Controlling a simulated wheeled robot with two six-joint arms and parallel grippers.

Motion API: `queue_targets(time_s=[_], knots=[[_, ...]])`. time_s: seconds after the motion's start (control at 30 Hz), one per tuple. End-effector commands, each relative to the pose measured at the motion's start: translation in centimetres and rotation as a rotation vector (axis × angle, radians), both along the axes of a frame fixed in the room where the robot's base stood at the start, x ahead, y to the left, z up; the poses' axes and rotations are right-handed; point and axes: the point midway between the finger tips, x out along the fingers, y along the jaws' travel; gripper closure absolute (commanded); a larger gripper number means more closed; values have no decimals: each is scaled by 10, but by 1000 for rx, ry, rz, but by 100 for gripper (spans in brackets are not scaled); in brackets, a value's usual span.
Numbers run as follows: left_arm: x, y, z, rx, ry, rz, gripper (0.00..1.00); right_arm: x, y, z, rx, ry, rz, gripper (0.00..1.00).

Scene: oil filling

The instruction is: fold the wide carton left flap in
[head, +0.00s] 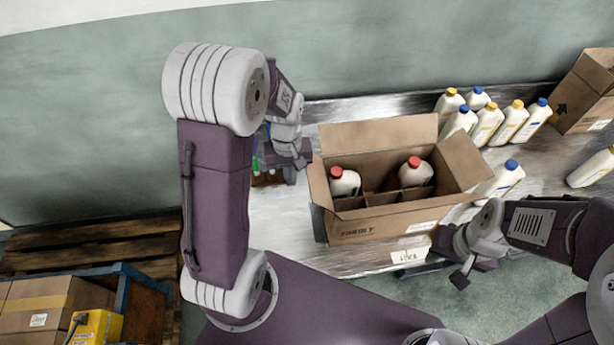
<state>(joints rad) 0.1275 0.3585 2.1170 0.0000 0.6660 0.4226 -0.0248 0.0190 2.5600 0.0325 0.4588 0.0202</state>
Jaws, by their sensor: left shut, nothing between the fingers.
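The wide carton (368,226) stands open on the metal table, with two red-capped white bottles (345,182) in its compartments. Its left flap (321,184) stands up and leans slightly outward. The back flap (380,133) is up, and the right flap (462,160) slants outward. My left gripper (304,156) is shut and empty, just outside and behind the left flap; I cannot tell if it touches. My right gripper (461,277) is low in front of the carton's right front corner; its finger opening is unclear.
Several bottles with yellow and blue caps (487,123) stand behind and right of the carton. Another carton (588,92) is at the far right. A white label (409,256) is on the table's front edge. Pallets and boxes (50,300) are at lower left.

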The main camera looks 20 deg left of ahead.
Motion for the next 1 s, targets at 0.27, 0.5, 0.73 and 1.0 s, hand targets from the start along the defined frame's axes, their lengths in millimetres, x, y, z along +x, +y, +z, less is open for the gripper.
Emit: queue_targets(time_s=[0.27, 0.5, 0.73, 1.0], knots=[[0, 0, 0, 0, 0, 0, 100, 0, 0, 0, 0, 0, 0, 73], [1, -2, 1, 0, 0, -2, 100, 0, 0, 1, 0, 0, 0, 73], [21, -34, 2, 0, 1, -5, 100, 0, 0, 10, 0, 0, 0, 73], [45, -74, 2, -1, 1, -4, 100, 0, 0, 22, 0, 0, 0, 73]])
